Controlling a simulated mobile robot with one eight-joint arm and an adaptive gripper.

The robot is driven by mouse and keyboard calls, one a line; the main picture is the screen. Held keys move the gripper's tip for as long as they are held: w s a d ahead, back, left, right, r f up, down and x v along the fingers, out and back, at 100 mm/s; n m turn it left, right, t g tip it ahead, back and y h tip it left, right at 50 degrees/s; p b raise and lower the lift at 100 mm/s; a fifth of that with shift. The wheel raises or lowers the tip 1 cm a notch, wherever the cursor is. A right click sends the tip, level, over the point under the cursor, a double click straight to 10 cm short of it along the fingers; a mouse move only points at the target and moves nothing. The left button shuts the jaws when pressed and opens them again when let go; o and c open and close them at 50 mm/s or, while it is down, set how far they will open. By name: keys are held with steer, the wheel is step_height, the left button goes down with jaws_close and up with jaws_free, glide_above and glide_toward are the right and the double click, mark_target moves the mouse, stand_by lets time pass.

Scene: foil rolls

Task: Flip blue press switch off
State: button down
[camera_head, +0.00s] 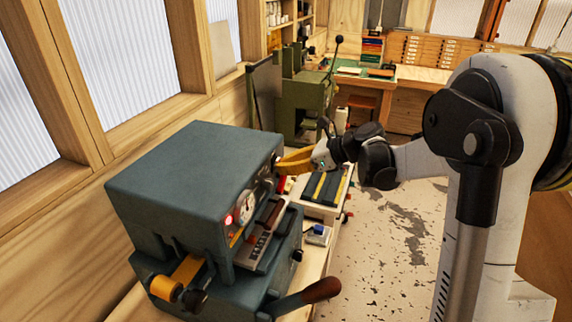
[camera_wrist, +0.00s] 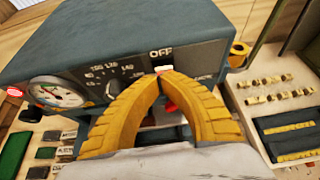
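The blue-grey press (camera_head: 190,160) stands on the bench at the left; its front panel also fills the upper part of the wrist view (camera_wrist: 130,35). The panel carries a white OFF label (camera_wrist: 161,53), with a small white and red switch (camera_wrist: 165,69) just below it, mostly hidden by my fingertips. My gripper (camera_head: 281,163) is at the far end of the press's front panel. In the wrist view, its yellow curved fingers (camera_wrist: 161,76) meet at the tips, right at the switch. They hold nothing visible. I cannot tell whether they touch the switch.
The panel has a dial gauge (camera_wrist: 56,92), a black knob (camera_wrist: 113,89) and a red light (camera_wrist: 14,92). A wooden-handled lever (camera_head: 320,290) sticks out at the front. A tray with type pieces (camera_head: 325,188) lies beside the press. A green machine (camera_head: 303,100) stands behind. The floor at right is clear.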

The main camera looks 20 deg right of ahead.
steer(key=shift+a+r+g+h, duration=0.25)
steer(key=shift+r+g+h, duration=0.05)
steer(key=shift+h, duration=0.1)
steer(key=shift+d, duration=0.15)
steer(key=shift+r+p, duration=0.65)
steer(key=shift+r, duration=0.1)
